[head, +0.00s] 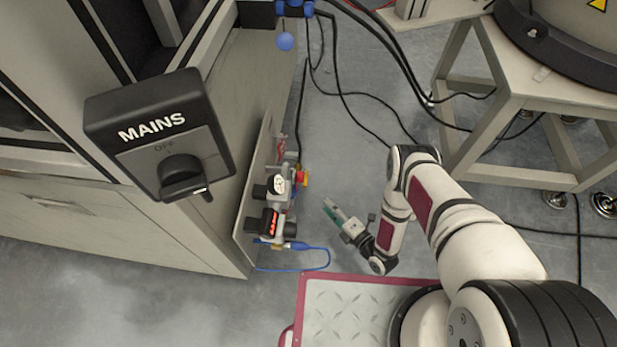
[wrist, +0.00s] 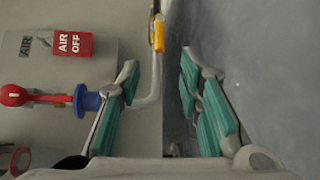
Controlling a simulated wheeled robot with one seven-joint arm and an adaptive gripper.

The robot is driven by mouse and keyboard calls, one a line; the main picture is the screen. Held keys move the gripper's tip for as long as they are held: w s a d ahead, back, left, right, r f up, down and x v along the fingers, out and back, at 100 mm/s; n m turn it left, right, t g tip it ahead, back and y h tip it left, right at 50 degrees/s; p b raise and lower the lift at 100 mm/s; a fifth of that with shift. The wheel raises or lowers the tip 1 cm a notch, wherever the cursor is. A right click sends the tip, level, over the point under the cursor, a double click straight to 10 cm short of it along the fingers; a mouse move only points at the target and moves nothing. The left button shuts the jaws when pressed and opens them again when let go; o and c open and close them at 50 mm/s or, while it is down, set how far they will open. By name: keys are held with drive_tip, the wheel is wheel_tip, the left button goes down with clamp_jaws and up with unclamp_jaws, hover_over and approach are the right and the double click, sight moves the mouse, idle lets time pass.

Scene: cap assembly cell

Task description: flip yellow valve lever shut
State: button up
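My gripper (wrist: 160,64) is open, with teal finger pads. The lever appears beyond the fingertips, in line with the gap between them, and nothing is held. In the head view my gripper (head: 332,208) is over the floor, to the right of the valve assembly on the panel and apart from it. The lever is too small there to tell its angle.
The panel (wrist: 35,120) carries a red AIR OFF tag (wrist: 72,43), a red handle (wrist: 13,95) and a blue flange (wrist: 86,101). In the head view, a gauge (head: 278,184), blue hose (head: 318,268) and MAINS switch (head: 160,135) show. Open floor lies right of the panel.

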drive_tip(key=b+x, duration=0.2)
drive_tip(key=x, duration=1.1)
drive_tip(key=shift+c, duration=0.3)
clamp_jaws()
